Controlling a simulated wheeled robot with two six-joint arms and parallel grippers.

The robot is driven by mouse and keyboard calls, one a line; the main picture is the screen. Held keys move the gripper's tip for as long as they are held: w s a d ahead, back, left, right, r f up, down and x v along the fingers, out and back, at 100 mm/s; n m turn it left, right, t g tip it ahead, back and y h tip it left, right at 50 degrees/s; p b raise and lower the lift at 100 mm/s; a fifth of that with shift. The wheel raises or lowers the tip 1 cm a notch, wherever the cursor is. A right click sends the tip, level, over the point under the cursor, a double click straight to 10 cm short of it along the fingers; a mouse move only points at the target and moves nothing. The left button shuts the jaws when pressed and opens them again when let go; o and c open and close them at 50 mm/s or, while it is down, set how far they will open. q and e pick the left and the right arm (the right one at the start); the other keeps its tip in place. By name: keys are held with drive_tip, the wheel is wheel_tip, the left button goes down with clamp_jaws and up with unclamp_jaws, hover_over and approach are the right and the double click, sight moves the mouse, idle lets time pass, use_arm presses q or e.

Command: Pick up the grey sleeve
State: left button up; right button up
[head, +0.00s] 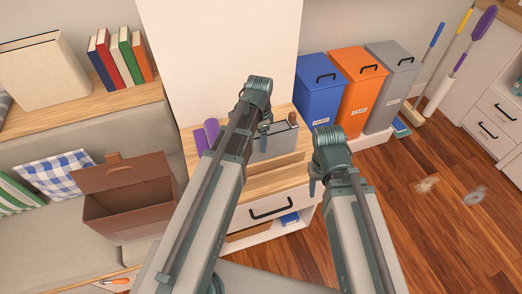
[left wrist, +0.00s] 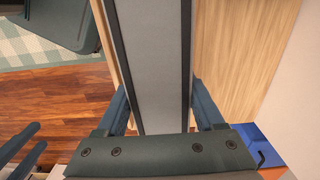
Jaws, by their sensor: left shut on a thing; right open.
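The grey sleeve (head: 275,146) is upright on the wooden top of the small drawer cabinet (head: 270,182). In the left wrist view the sleeve (left wrist: 153,60) is a long grey panel with dark edges, between my two fingers. My left gripper (head: 264,129) is at its upper side, shut on it; the gripper also shows in the left wrist view (left wrist: 161,108). My arm hides part of the sleeve's left side in the head view. Whether it is clear of the cabinet top cannot be told. My right gripper (head: 312,187) is open and empty, right of the cabinet.
Purple cylinders (head: 206,136) stand left of the sleeve, and a small brown-red object (head: 292,118) is behind it. Blue (head: 320,95), orange (head: 362,92) and grey (head: 394,88) bins stand at the back right. A brown open box (head: 128,205) sits on the sofa. The floor at right is mostly free.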

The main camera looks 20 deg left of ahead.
use_arm(q)
drive_tip(key=c, duration=0.4)
drive_tip(key=shift+r, duration=0.15)
wheel_tip(320, 180, up, 13)
drive_tip(key=p, duration=1.3)
idle(0.9)
